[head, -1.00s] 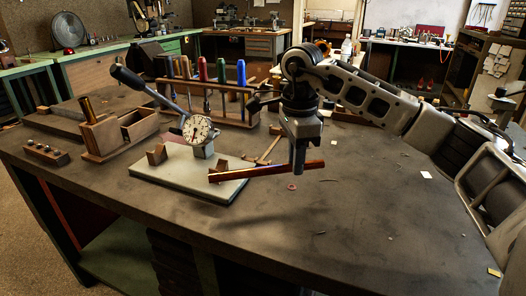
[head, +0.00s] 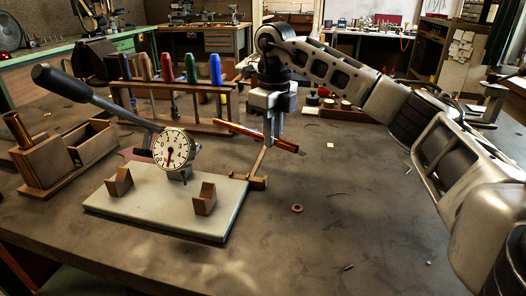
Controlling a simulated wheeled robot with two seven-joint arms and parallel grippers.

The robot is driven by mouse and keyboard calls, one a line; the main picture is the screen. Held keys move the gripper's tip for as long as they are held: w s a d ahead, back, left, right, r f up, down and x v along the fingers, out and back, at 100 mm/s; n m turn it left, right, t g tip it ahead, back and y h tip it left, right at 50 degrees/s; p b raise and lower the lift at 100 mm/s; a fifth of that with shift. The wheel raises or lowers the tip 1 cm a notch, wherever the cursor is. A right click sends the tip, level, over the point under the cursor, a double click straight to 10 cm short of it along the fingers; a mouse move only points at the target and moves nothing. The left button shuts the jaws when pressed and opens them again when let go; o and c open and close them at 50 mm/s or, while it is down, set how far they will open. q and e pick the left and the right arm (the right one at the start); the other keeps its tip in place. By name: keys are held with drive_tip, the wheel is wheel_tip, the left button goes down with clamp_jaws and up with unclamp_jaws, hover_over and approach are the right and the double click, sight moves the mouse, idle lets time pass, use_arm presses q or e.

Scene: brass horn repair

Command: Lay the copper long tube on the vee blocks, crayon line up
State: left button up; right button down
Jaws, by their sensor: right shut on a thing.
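The copper long tube (head: 248,133) is held in my right gripper (head: 273,138), which is shut on it right of its middle. The tube is in the air, behind and right of the pale plate (head: 150,221), slanting down to the right. I cannot make out a crayon line on it. Two brown vee blocks stand apart on the plate, a left one (head: 119,182) and a right one (head: 204,199), both empty. My left gripper is not in view.
A dial gauge (head: 174,148) with a long dark lever (head: 95,97) stands at the plate's back, between the vee blocks. A tool rack (head: 180,103) is behind. A small wooden stand (head: 255,180) touches or nears the plate's right end. A red ring (head: 297,208) lies right.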

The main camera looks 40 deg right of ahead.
sight(272, 167)
drive_tip(key=shift+f, duration=2.85)
drive_tip(key=shift+f, duration=0.2)
drive_tip(key=c, duration=1.3)
unclamp_jaws()
drive_tip(key=shift+c, duration=0.2)
drive_tip(key=shift+r, duration=0.15)
wheel_tip(272, 167, up, 12)
drive_tip(key=shift+r+p, duration=0.1)
drive_tip(key=shift+p, duration=0.25)
